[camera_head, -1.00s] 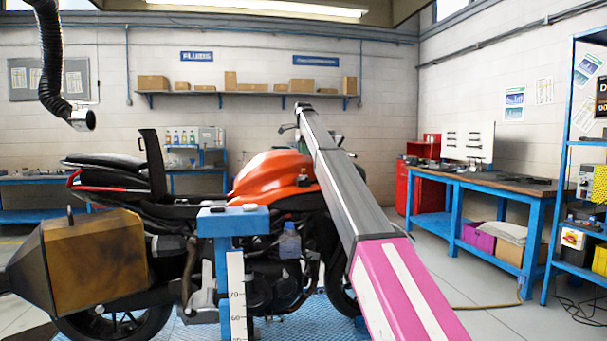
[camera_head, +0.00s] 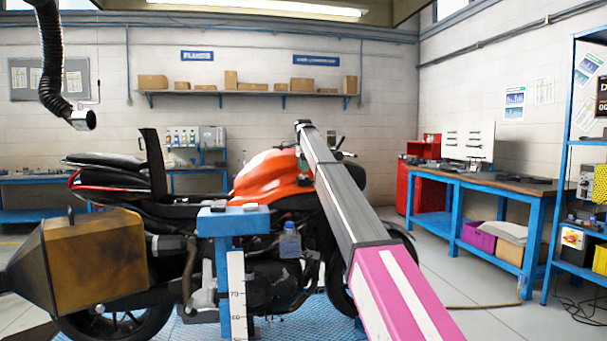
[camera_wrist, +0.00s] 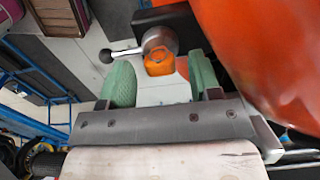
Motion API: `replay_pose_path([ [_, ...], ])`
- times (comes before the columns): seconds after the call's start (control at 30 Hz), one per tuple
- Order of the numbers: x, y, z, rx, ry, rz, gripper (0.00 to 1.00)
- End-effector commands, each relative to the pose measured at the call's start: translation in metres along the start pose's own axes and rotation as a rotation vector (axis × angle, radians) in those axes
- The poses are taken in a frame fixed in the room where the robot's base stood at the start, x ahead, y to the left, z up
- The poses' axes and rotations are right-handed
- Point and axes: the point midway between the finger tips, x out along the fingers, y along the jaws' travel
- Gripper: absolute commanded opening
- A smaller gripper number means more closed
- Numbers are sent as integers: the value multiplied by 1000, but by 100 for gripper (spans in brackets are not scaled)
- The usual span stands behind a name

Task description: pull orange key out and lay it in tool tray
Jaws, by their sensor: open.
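The orange key (camera_wrist: 158,62) shows in the wrist view as a small orange block in front of a round metal lock barrel (camera_wrist: 160,39). My gripper (camera_wrist: 159,80) is open, with one green fingertip left of the key and the other right of it. A gap shows on both sides, and I cannot tell how far the key reaches between the fingers. I cannot make out a tool tray for sure in either view.
The orange tank (camera_wrist: 260,60) is close to my right finger; it also shows on the motorcycle (camera_head: 270,178) in the head view. A lever with a black ball end (camera_wrist: 106,56) lies left of the lock. A blue stand (camera_head: 232,222) is in front of the motorcycle.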

Motion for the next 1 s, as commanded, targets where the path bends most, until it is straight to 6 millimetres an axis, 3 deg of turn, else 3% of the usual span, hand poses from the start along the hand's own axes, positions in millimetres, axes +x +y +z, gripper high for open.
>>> replay_pose_path([
  [0.2, 14, 0, 0, 0, 0, 1, 57],
  [1.0, 14, 0, 0, 0, 0, 0, 57],
])
